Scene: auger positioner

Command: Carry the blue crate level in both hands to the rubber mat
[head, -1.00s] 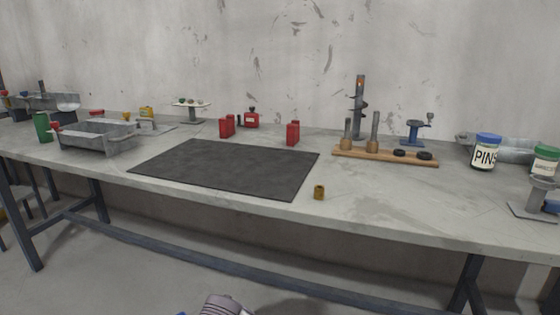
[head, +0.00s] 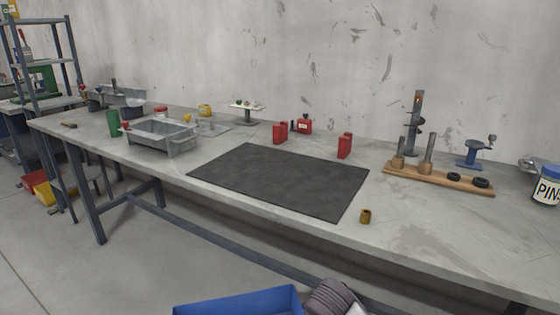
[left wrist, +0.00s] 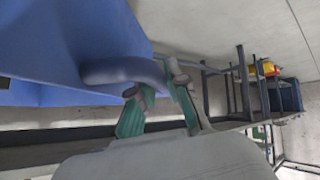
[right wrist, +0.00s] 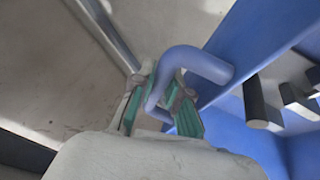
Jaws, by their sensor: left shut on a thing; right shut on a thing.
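The blue crate (head: 240,302) shows at the bottom edge of the head view, in front of the bench; most of it is cut off. The black rubber mat (head: 280,182) lies flat and bare on the grey bench, beyond the crate. In the left wrist view my left gripper (left wrist: 158,94) is shut on one blue handle of the crate (left wrist: 95,45). In the right wrist view my right gripper (right wrist: 165,98) is shut on another blue handle. Dark rod-like pieces (right wrist: 257,105) show inside the crate. The cut-off view does not show whether the crate is level.
On the bench, a grey metal tray (head: 178,143) stands left of the mat. Red containers (head: 344,146) stand behind it. A small brass piece (head: 365,216) sits near the mat's front right corner. A wooden rack (head: 440,181) is to the right. Shelving (head: 40,60) stands far left.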

